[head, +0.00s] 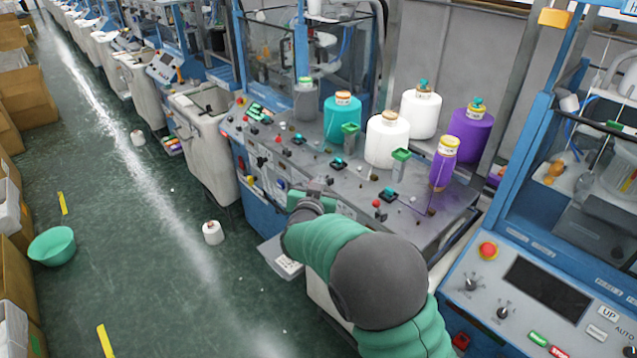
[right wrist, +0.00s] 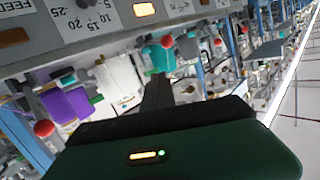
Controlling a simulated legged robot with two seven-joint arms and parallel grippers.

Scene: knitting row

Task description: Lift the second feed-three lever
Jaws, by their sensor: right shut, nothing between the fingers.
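My right arm reaches up over the front edge of the grey machine panel (head: 330,172) in the head view. My right gripper (head: 320,186) is at that edge, shut and empty. Red-knobbed levers stand on the panel: one (head: 377,204) right of the gripper, others (head: 283,125) further left. The wrist view shows the shut dark fingers (right wrist: 158,90), red knobs (right wrist: 43,128) (right wrist: 167,41), and an upside-down front strip (right wrist: 115,38) with a "FEED" label and number scale. I cannot tell which lever is the second feed-three one. My left gripper is out of view.
Teal (head: 342,120), white (head: 387,140) and purple (head: 471,135) yarn cones stand on the panel's back. A blue machine with a control panel (head: 555,290) stands at right. The green floor aisle at left holds a teal basin (head: 52,246) and a loose white cone (head: 213,233).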

